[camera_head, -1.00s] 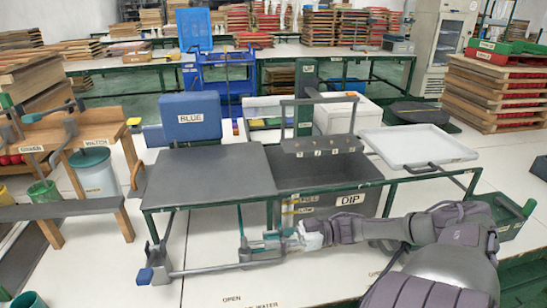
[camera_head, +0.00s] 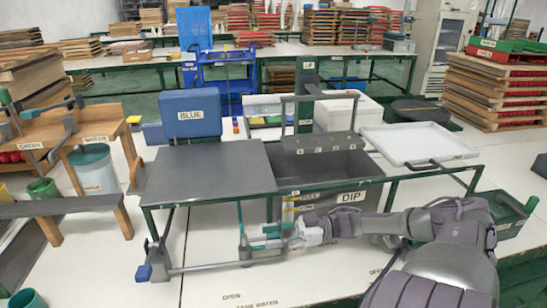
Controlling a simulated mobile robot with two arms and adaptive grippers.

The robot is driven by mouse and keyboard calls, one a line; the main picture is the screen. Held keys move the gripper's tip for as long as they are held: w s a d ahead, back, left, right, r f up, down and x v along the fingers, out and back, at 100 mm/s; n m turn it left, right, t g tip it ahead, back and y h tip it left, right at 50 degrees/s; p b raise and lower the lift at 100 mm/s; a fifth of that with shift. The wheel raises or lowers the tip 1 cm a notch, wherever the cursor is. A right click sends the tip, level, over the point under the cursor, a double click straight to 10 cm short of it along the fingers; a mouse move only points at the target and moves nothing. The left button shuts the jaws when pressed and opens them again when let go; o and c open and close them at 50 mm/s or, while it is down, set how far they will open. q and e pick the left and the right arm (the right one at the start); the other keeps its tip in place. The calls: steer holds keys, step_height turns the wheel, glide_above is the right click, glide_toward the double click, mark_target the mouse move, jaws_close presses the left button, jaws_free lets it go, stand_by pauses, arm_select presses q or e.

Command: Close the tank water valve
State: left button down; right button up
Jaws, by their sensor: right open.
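The label reading TANK WATER (camera_head: 257,304) is partly cut off at the bottom edge, below a small OPEN label. Above it, a grey horizontal bar (camera_head: 205,267) runs low along the front of the dip stand, with a small upright fitting (camera_head: 244,252) near its right end. I take this fitting for the tank water valve, but its handle position is hard to tell. My right gripper (camera_head: 266,236) is open just right of the fitting, its teal fingers pointing left. It seems empty, and I cannot tell whether it touches the fitting. My left gripper is out of view.
The green-framed stand holds a dark board (camera_head: 210,172), the DIP tank (camera_head: 325,168) and a white tray (camera_head: 425,145). Its front legs and rail are close around my right gripper. A blue-ended foot (camera_head: 143,272) stands at the left. The white tabletop in front is clear.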

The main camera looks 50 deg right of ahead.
mark_target(275, 234)
steer(key=shift+s+d+r, duration=0.1)
steer(key=shift+s+r, duration=0.05)
steer(key=shift+r, duration=1.7)
steer(key=shift+w+a+r, duration=0.1)
steer(key=shift+a+r, duration=0.05)
steer(key=shift+r, duration=0.4)
steer(key=shift+w+a+r, duration=0.1)
steer(key=shift+r, duration=0.4)
steer(key=shift+s+d+r, duration=0.1)
steer(key=shift+d+r, duration=0.05)
steer(key=shift+r, duration=1.95)
